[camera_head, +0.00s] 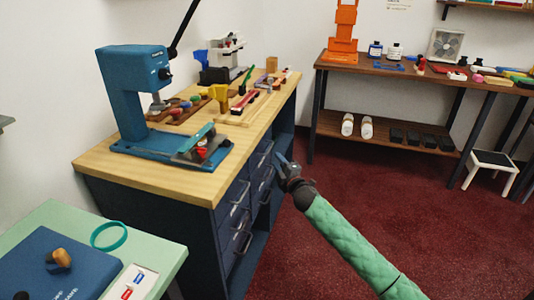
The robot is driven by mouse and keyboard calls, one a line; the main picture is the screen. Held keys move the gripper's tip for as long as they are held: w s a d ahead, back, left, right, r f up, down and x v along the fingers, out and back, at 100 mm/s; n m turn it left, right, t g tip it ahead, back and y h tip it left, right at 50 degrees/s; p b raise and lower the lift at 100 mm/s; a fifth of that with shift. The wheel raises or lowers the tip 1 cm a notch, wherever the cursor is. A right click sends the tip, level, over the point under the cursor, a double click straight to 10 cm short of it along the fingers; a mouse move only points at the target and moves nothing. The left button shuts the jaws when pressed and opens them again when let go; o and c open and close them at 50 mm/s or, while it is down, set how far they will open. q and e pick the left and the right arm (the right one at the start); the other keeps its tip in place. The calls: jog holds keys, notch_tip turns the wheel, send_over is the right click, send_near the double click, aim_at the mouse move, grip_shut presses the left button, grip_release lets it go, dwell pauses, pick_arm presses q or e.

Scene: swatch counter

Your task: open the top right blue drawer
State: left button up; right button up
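A dark blue drawer cabinet (203,231) stands under a light wooden worktop, with two columns of drawers on its front, each with a dark bar handle. The top right blue drawer (262,160) is in the farther column, just below the worktop edge, and looks shut. My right gripper (281,160) is at the end of a green-sleeved arm from the lower right. Its fingertips are just right of that drawer's handle in the picture. I cannot tell whether they touch it, or whether the fingers are open or shut. My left gripper is not in view.
A blue press (131,88) and several small tools stand on the worktop (110,162). A pale green table (165,253) is at the lower left. A brown bench (400,72) stands at the back, with a white step stool (492,160) at right. The red floor between is clear.

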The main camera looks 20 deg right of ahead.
aim_at(270, 148)
jog(key=shift+x, duration=4)
jog(key=shift+r, duration=0.2)
grip_shut()
